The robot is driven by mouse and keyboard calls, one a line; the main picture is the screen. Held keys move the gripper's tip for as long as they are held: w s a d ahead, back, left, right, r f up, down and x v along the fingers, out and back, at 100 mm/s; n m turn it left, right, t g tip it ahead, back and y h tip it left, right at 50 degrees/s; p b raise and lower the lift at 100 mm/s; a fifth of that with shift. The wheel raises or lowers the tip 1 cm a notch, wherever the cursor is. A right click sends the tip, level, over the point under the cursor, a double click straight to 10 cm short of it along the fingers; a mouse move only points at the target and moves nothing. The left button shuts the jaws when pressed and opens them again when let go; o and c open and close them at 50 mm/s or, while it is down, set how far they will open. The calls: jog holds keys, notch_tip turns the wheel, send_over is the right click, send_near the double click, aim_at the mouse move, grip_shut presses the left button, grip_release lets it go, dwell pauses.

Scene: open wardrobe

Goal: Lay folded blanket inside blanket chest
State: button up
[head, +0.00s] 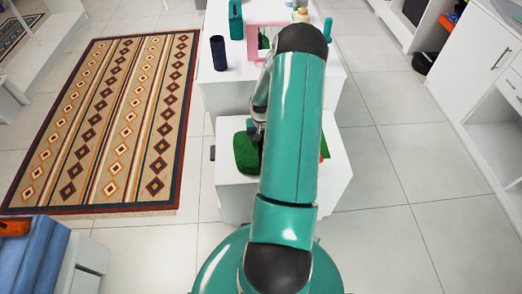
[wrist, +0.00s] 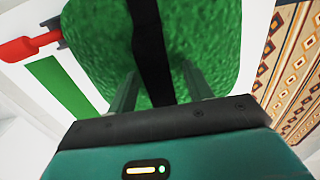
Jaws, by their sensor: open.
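A green, rough-textured bundle (wrist: 205,35) with a black strap across it fills the middle of the wrist view. It may be the folded blanket, but I cannot be sure. In the head view it (head: 246,153) sits on a low white stand (head: 232,195), partly hidden by my arm. My gripper (wrist: 160,78) is open, its two fingers on either side of the black strap (wrist: 150,45), close to the bundle. Whether they touch it is unclear. In the head view the gripper is mostly hidden by my arm. I cannot clearly identify a blanket chest.
A red-handled item (wrist: 28,46) and a flat green strip (wrist: 60,88) lie beside the bundle. A white table behind holds a dark blue cup (head: 218,53) and a pink frame (head: 254,42). A patterned rug (head: 115,120) lies left; open floor is right, before white cabinets (head: 475,75).

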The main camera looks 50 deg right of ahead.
grip_shut()
